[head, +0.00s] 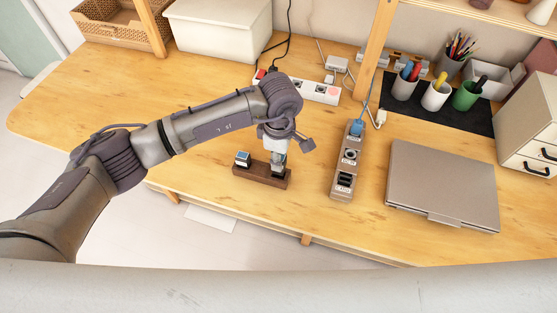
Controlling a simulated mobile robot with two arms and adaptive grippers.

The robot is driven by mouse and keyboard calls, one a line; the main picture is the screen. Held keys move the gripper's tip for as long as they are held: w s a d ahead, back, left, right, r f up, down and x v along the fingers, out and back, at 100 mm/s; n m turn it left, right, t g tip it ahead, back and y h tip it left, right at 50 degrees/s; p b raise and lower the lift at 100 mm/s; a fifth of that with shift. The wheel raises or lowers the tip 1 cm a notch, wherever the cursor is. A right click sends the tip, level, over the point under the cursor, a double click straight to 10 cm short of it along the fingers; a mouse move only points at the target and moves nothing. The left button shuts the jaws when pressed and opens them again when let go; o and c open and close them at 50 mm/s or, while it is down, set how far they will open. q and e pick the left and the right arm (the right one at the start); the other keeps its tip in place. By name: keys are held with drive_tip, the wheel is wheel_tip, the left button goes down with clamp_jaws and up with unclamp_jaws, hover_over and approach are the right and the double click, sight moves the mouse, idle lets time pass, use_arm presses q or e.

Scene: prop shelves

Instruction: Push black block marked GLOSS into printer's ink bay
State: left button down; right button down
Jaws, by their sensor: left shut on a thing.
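A brown wooden stand (262,178) lies on the desk in the middle of the head view. A small block with a blue top (242,158) stands at its left end. My left gripper (278,164) points down over the stand's right end and is shut on a small dark block there. The gripper hides most of this block, and I cannot read any marking. A narrow grey-brown unit (335,182) with dark openings and small labels stands to the right; I cannot tell whether it is the printer or which opening is the ink bay. My right gripper is not in view.
A closed grey laptop (443,185) lies right of the unit. A blue plug and cable (356,127) sit at the unit's far end. Behind are a power strip (315,91), pen cups (436,95) and a shelf post (375,50). The desk's left part is clear.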

use_arm(q)
wheel_tip(320, 180, down, 3)
drive_tip(key=shift+f+p, duration=0.2)
drive_tip(key=shift+p, duration=0.45)
drive_tip(key=shift+f+b, duration=0.4)
drive_tip(key=c, duration=0.9)
unclamp_jaws()
drive_tip(key=shift+r, duration=0.1)
